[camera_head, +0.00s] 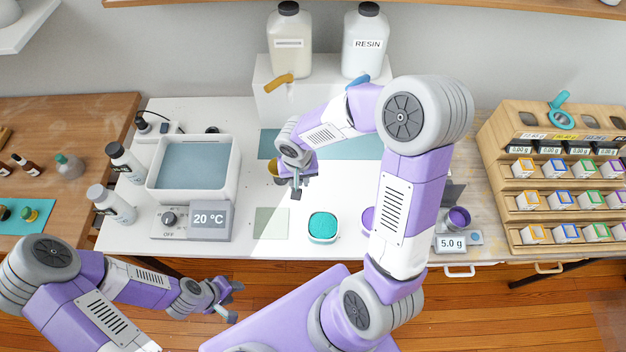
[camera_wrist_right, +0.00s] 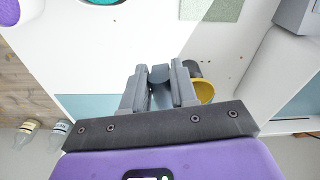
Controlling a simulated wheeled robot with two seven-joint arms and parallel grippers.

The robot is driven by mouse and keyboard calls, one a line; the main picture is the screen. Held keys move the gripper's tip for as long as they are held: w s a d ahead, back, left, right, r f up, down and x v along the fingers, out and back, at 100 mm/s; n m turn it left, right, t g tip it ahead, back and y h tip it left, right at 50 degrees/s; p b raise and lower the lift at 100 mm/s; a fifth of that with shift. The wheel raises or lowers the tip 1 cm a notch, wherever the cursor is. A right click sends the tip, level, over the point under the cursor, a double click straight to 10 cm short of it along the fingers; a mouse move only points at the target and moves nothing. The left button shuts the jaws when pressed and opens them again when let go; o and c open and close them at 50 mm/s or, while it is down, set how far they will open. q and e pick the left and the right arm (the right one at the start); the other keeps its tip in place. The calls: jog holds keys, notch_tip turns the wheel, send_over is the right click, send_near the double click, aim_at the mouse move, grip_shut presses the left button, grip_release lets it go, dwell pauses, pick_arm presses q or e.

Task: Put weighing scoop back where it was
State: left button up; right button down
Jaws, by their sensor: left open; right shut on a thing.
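My right gripper (camera_head: 297,181) is over the white work surface, left of the middle. In the right wrist view its fingers (camera_wrist_right: 160,88) are shut on a small dark grey piece (camera_wrist_right: 160,73). This looks like part of the weighing scoop, but most of it is hidden between the fingers. A mustard-yellow cup (camera_head: 273,171) is close beside this gripper, and it also shows behind the fingers in the wrist view (camera_wrist_right: 205,92). I cannot tell whether they touch. My left gripper (camera_head: 229,301) is open and empty, low in front of the table's edge.
A pot of turquoise material (camera_head: 323,228) stands near the front edge, right of a pale green mat (camera_head: 271,223). A water bath (camera_head: 193,196) is left. A scale (camera_head: 452,243), purple cup (camera_head: 459,217) and wooden rack (camera_head: 497,188) with a teal tool (camera_head: 562,118) are right.

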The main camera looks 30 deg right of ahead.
jog(key=s+m, duration=0.2)
jog(key=g+b, duration=0.1)
jog(key=b, duration=0.1)
send_over(306, 204)
notch_tip(306, 204, down, 5)
jog(key=shift+f+b, duration=0.45)
jog(key=shift+f, duration=1.9)
jog(key=c, duration=0.9)
grip_release()
jog(key=shift+o, duration=0.2)
jog(key=shift+r, duration=0.5)
notch_tip(306, 204, up, 11)
jog(key=p, duration=0.3)
